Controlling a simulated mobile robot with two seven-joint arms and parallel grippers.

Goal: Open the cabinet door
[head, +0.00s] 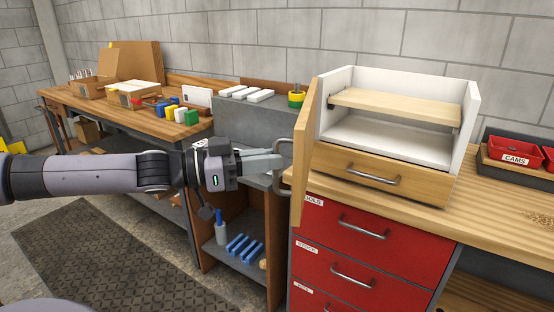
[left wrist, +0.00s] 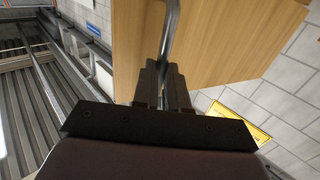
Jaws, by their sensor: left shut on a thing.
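The small white cabinet (head: 467,115) stands on the wooden worktop at the right. Its wooden door (head: 305,138) is swung out at the cabinet's left side and shows almost edge-on. The inside is exposed, with a wooden shelf (head: 395,105) and a wooden drawer (head: 350,166) below. My left gripper (head: 281,160) is shut on the door's metal handle (head: 286,182), on the door's left face. In the left wrist view the fingers (left wrist: 164,88) close around the handle bar (left wrist: 170,40), in front of the door (left wrist: 225,40). My right gripper is not in view.
Red drawers (head: 365,235) sit under the worktop (head: 500,210). Red bins (head: 514,152) stand right of the cabinet. A grey bench (head: 240,122) with white blocks and tape lies behind my gripper. A wooden bench (head: 130,118) with boxes stands farther left. A dark mat (head: 100,255) covers the floor.

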